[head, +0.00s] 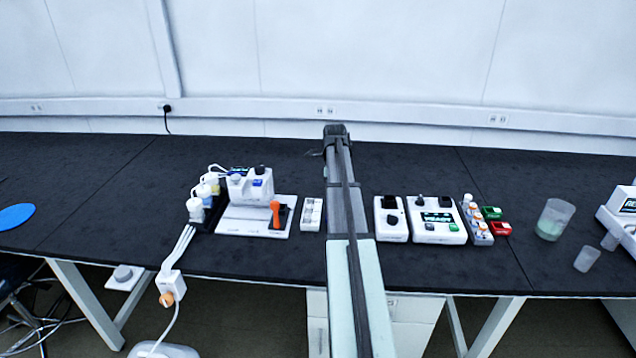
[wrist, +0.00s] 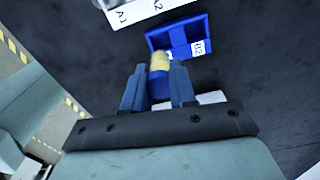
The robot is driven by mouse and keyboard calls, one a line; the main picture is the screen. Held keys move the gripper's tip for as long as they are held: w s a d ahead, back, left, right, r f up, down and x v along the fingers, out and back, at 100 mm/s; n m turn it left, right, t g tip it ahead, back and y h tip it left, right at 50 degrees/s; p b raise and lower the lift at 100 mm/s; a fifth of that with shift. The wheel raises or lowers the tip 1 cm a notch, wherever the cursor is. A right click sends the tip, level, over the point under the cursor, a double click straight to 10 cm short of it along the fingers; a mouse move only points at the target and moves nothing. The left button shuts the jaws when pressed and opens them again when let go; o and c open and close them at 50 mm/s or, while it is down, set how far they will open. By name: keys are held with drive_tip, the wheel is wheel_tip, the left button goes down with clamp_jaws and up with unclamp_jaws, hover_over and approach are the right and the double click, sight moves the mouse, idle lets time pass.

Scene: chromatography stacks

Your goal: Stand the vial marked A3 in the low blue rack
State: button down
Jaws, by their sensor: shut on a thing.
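My gripper (wrist: 159,82) shows in the wrist view, its two fingers shut on a small vial (wrist: 159,62) with a yellowish upper part and a blue lower part. No A3 mark can be read on it. The low blue rack (wrist: 160,42) lies just beyond the fingertips, with open compartments and a white label that seems to read B2. The vial's far end overlaps the rack's near edge in the picture; I cannot tell whether they touch. In the head view my arm hides the gripper, the vial and the blue rack.
A white block marked A1 and A2 (wrist: 140,12) stands beyond the rack in the wrist view. In the head view, white instruments (head: 437,225) stand right of my arm and a white station (head: 255,215) left. Cups (head: 554,220) stand farther right. The back of the dark bench is clear.

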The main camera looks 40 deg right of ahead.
drive_tip(key=shift+w+n, duration=0.1)
drive_tip(key=shift+n, duration=0.7)
drive_tip(key=shift+f, duration=0.15)
drive_tip(key=shift+f, duration=1.95)
drive_tip(key=shift+f, duration=1.4)
drive_tip(key=c, duration=0.8)
unclamp_jaws()
drive_tip(key=shift+c, duration=0.2)
drive_tip(key=shift+r, duration=4)
